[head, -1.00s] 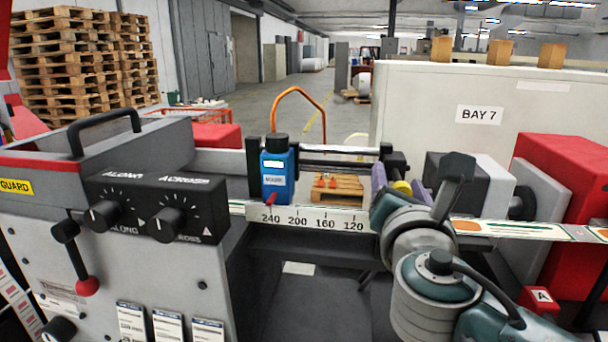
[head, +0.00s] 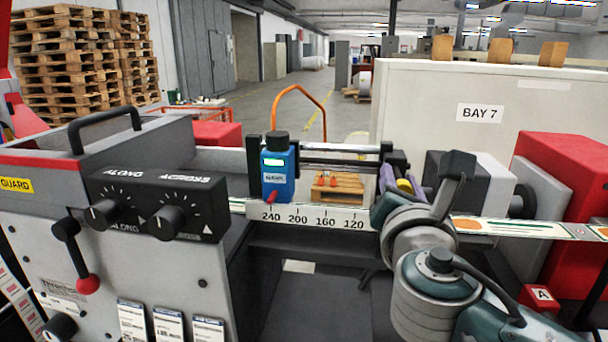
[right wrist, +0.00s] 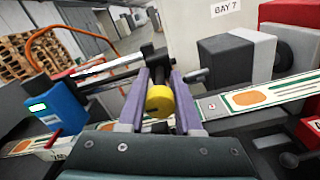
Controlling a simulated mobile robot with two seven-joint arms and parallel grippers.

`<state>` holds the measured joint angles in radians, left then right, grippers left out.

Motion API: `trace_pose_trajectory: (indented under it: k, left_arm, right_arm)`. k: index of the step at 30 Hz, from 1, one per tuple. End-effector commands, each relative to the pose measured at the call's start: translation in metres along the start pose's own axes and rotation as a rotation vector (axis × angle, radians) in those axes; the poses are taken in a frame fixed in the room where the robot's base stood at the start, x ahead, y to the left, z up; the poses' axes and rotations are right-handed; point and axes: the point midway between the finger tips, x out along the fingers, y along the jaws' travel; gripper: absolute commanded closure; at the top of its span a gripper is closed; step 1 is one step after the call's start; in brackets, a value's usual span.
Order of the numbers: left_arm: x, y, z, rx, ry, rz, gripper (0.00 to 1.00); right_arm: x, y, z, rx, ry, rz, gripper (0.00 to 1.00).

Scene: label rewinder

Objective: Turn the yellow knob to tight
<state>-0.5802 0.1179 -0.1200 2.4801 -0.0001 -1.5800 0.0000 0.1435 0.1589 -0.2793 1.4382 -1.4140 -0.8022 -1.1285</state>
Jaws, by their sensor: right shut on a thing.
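The yellow knob (right wrist: 160,101) sits at the end of a dark bar. In the right wrist view it is between the two purple fingers of my right gripper (right wrist: 162,98), which is shut on it. Any tightness marking on the knob is not visible. My left gripper is not in view.
A blue sensor box (head: 278,172) stands left of the knob, above a white ruler (head: 310,218). The label web (head: 520,229) runs to the right. Dark grey and white blocks (head: 457,180) and a red machine block (head: 568,180) stand to the right. A control box (head: 158,207) is at the left.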

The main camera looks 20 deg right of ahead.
Motion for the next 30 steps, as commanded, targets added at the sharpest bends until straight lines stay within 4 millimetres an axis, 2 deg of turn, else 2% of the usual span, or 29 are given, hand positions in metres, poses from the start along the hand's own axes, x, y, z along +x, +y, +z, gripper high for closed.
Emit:
trace_pose_trajectory:
  k: [8, 13, 30]
  left_arm:
    - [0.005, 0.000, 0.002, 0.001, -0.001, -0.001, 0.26]
    - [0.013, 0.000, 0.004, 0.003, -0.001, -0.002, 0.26]
    - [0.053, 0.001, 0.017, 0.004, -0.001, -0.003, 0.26]
  right_arm:
    - [0.000, -0.001, -0.001, 0.043, 0.000, 0.000, 1.00]
    - [0.000, -0.001, -0.002, 0.134, -0.001, -0.001, 1.00]
    - [0.000, -0.002, -0.004, 0.654, -0.001, 0.000, 1.00]
